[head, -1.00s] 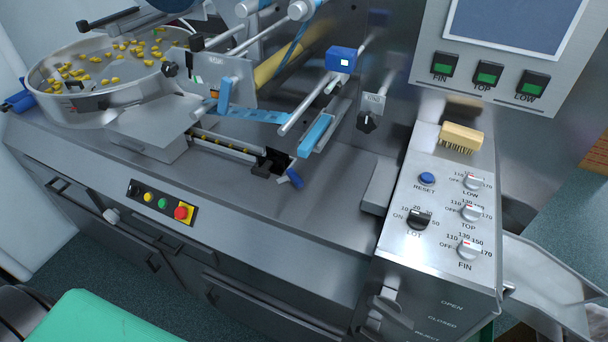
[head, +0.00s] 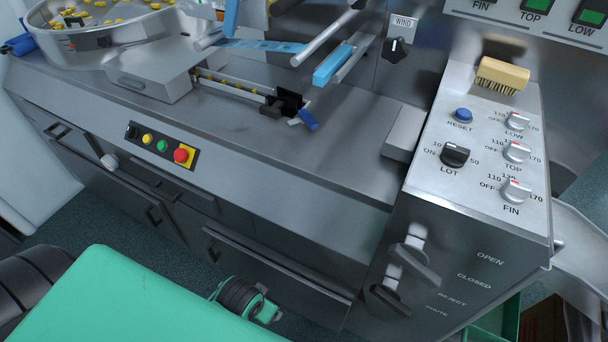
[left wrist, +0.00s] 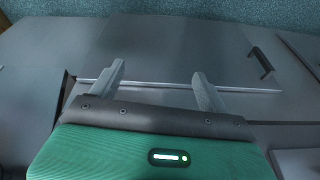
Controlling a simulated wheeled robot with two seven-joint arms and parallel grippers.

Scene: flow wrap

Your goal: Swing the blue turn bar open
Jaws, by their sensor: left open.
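A light blue bar (head: 333,65) on a metal rod sticks out above the machine deck in the head view, below the film path. A darker blue lever (head: 308,119) sits lower, beside a black block at the end of the infeed channel. I cannot tell for certain which of these is the turn bar. My left gripper (left wrist: 158,80) is open and empty in the left wrist view, with two grey fingers apart in front of grey cabinet panels. No blue part shows between them. Its fingers are not visible in the head view. My right gripper is in neither view.
The round feeder bowl (head: 85,55) holds yellow pieces at upper left. A button panel (head: 162,146) is on the front slope. A knob panel (head: 480,170) with a yellow brush (head: 502,75) stands right. The deck's front strip is clear. Dark handles (head: 390,298) project from the cabinet.

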